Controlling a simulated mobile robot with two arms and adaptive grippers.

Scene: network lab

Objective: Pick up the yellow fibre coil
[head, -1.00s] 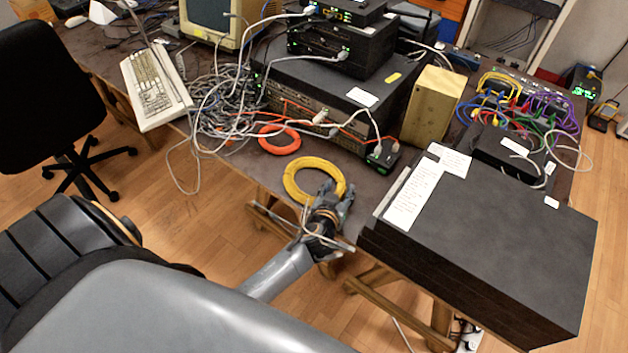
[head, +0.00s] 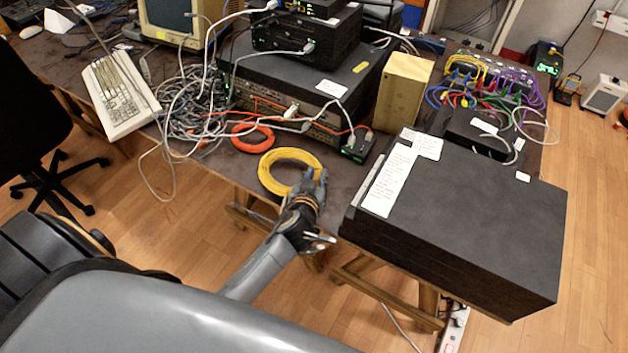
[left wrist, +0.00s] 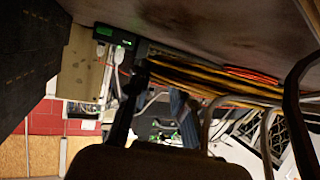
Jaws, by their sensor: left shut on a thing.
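The yellow fibre coil (head: 266,176) is a flat ring at the front edge of the dark table, in front of the orange coil. It also shows edge-on as yellow strands in the left wrist view (left wrist: 205,78). My left gripper (head: 314,178) reaches in from the front and is shut on the coil's near right side. In the left wrist view the dark fingers (left wrist: 157,100) meet the left end of the strands. The fingers hide part of the ring. I cannot tell whether the coil is clear of the tabletop. My right gripper is not in view.
An orange coil (head: 252,148) lies just behind. A large black case (head: 470,220) stands close on the right. Tangled grey cables (head: 192,115), a keyboard (head: 122,95) and stacked network units (head: 300,92) fill the back. A wooden block (head: 403,92) stands behind the case.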

